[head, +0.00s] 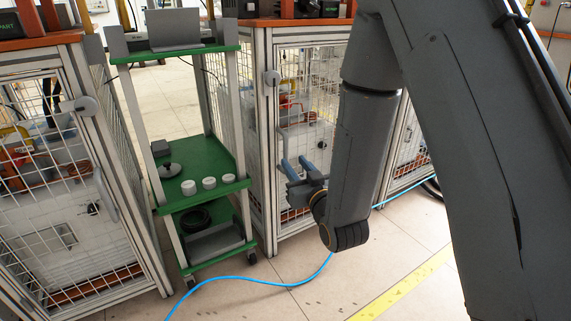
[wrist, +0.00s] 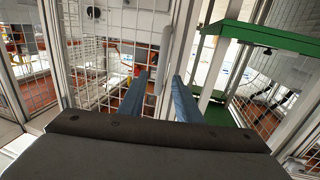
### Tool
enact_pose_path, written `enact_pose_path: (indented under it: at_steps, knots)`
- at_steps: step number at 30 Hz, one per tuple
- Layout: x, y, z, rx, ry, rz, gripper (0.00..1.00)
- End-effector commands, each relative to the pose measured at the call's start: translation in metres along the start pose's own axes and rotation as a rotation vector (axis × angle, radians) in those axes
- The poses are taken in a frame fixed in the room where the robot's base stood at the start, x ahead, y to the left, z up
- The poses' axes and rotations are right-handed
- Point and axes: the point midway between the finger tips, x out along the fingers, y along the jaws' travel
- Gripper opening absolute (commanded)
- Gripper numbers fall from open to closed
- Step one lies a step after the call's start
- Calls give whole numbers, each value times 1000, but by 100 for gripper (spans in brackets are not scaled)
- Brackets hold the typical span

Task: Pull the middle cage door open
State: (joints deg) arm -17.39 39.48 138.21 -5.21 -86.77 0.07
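The middle cage (head: 261,120) has a white wire-mesh door (head: 320,90) that looks shut. A grey vertical bar handle (head: 281,141) is on the door's left side, partly overlapped by my gripper. My gripper (head: 294,164) has two blue fingers, open and apart, at the height of the handle's lower end. In the wrist view, the handle (wrist: 164,55) shows in the gap between the blue fingertips of my gripper (wrist: 160,77). Whether the fingers touch it, I cannot tell. My arm hides the right part of the door in the head view.
A green-shelved cart (head: 195,160) with a laptop (head: 173,30) and white cups (head: 208,183) stands left of the middle cage. Another mesh cage (head: 60,190) is at far left. A blue hose (head: 250,280) crosses the floor. Tiled floor in front is otherwise clear.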

Motion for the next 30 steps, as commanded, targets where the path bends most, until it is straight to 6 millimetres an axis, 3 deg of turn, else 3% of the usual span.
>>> enact_pose_path:
  at_steps: [5, 18, 30]
  knots:
    - [10, -2, 2, 0, 21, -4, 31]
    - [71, -2, 2, 0, 18, -4, 31]
    - [79, -2, 0, 0, 16, -4, 31]
